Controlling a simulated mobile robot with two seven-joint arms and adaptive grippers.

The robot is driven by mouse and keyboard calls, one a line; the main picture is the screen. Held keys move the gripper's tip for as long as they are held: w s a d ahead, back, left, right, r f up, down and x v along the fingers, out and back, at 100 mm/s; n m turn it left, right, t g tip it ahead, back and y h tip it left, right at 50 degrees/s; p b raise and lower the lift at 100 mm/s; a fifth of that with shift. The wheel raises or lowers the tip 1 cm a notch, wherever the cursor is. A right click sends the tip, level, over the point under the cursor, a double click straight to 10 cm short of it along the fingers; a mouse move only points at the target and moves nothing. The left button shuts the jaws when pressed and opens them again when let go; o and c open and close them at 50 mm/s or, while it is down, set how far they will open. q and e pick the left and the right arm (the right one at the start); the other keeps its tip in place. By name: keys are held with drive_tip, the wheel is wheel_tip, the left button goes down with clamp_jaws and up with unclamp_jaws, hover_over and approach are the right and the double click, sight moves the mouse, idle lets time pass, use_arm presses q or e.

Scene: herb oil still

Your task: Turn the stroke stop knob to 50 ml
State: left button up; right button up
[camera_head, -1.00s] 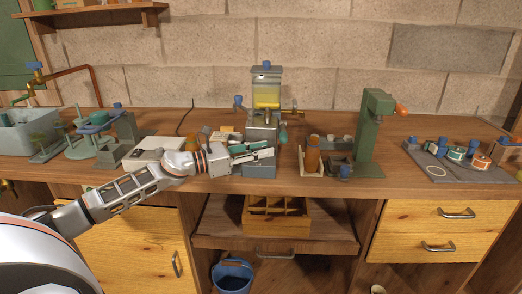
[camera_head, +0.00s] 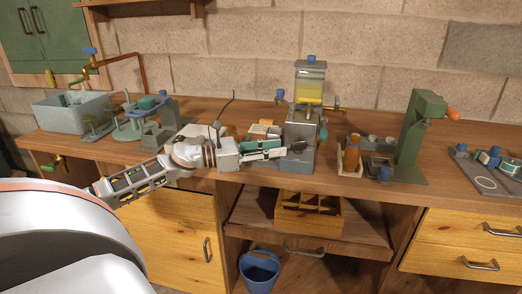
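The dispenser (camera_head: 301,133) stands on the bench right of centre, a grey body under a clear tank of yellow liquid (camera_head: 309,91). A blue knob (camera_head: 280,95) sits at its upper left and a teal knob (camera_head: 323,133) at its right side. I cannot tell which part is the stroke stop knob, and no scale can be read. My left gripper (camera_head: 284,150) reaches in from the left, its fingertips at the left front of the grey body. Contact and finger gap are too small to make out. My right gripper is not in view.
A brown bottle (camera_head: 352,155) and a green press (camera_head: 421,130) stand to the right. A grey basin (camera_head: 72,110) and a teal-topped stand (camera_head: 130,122) are at the left. Below, a pulled-out shelf holds a wooden divided box (camera_head: 308,220). A blue bucket (camera_head: 260,272) stands underneath.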

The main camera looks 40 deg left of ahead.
use_arm(q)
drive_tip(key=shift+v, duration=1.95)
